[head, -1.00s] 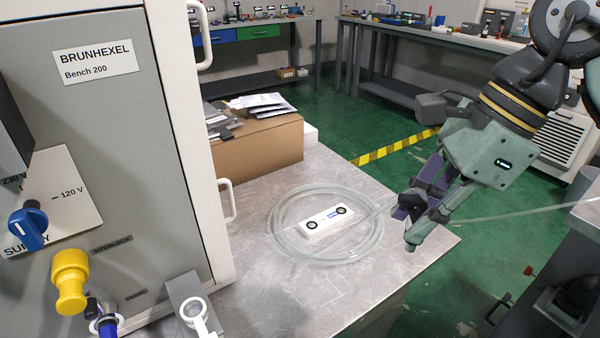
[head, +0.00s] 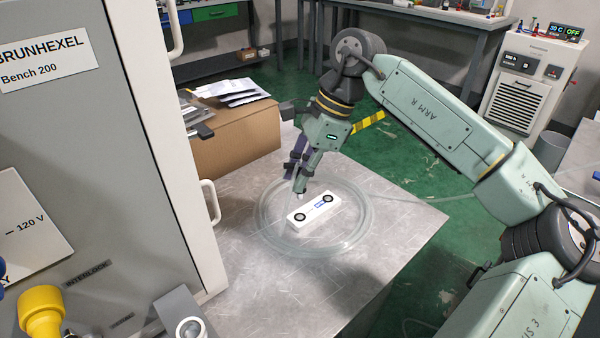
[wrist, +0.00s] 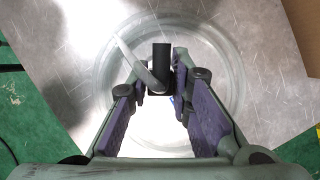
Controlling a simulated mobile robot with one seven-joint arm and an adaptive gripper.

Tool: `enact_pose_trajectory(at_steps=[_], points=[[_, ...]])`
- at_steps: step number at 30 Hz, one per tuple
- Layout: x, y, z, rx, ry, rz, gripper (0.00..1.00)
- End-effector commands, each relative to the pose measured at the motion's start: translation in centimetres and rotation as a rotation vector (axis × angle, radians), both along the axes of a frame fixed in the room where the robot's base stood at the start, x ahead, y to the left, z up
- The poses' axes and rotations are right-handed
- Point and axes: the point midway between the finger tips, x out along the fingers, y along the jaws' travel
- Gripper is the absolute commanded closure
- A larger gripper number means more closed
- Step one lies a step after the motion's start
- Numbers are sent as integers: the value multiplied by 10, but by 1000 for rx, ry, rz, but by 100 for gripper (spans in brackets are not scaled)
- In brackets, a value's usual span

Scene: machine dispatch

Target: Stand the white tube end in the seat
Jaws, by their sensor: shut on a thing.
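My gripper (head: 300,184) is over the left part of the coiled clear tube (head: 266,232), pointing down. In the wrist view its purple-padded fingers (wrist: 158,92) are closed around a short dark cylinder (wrist: 161,66), with a pale length of tube (wrist: 134,58) running up and left from it. This looks like the tube end; its white part is hard to make out. A white block (head: 313,211) with two dark round openings and a blue label lies inside the coil, just below and right of the fingertips. I cannot tell whether the held piece touches it.
The metal bench top (head: 250,290) is clear in front of the coil. A cardboard box (head: 240,142) with papers stands behind. The grey machine cabinet (head: 110,140) with a white door handle (head: 210,200) borders the left. A tube runs off right.

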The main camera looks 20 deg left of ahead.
Motion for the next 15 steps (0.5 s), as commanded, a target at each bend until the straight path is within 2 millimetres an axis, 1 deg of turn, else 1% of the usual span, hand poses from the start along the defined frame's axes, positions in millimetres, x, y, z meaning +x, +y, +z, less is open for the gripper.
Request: enact_pose_trajectory(at_steps=[7, 15], points=[[-1, 0, -2, 0, -7, 1, 100], [-1, 0, -23, 1, -5, 1, 100]])
